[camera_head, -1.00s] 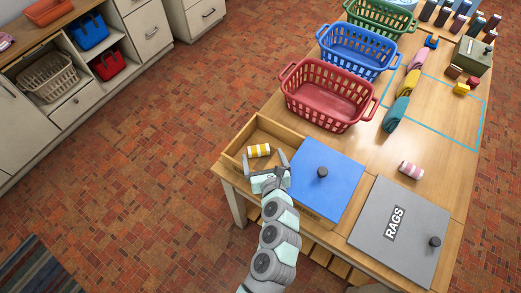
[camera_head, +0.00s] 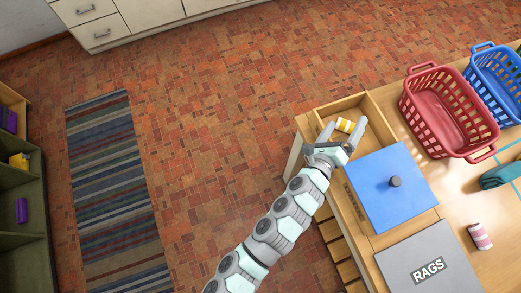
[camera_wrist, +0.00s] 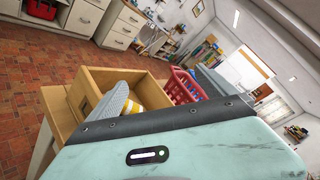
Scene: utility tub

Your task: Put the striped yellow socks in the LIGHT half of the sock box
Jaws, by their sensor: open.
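The striped yellow socks (camera_head: 344,125), a yellow and white roll, show in the open compartment of the wooden sock box (camera_head: 310,128). A blue lid (camera_head: 385,180) with a dark knob covers the part beside it. My gripper (camera_head: 343,136) is over the open compartment. Its fingers are spread, with the socks by the fingertips and not gripped. In the wrist view the socks (camera_wrist: 131,101) are partly hidden behind a finger and the gripper body. Lettering on the box front is too small to read.
A grey lid marked RAGS (camera_head: 428,268) is beside the blue lid. A red basket (camera_head: 448,112) and a blue basket (camera_head: 498,80) stand behind. A pink striped roll (camera_head: 480,236) and a teal roll (camera_head: 500,175) lie on the table at right.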

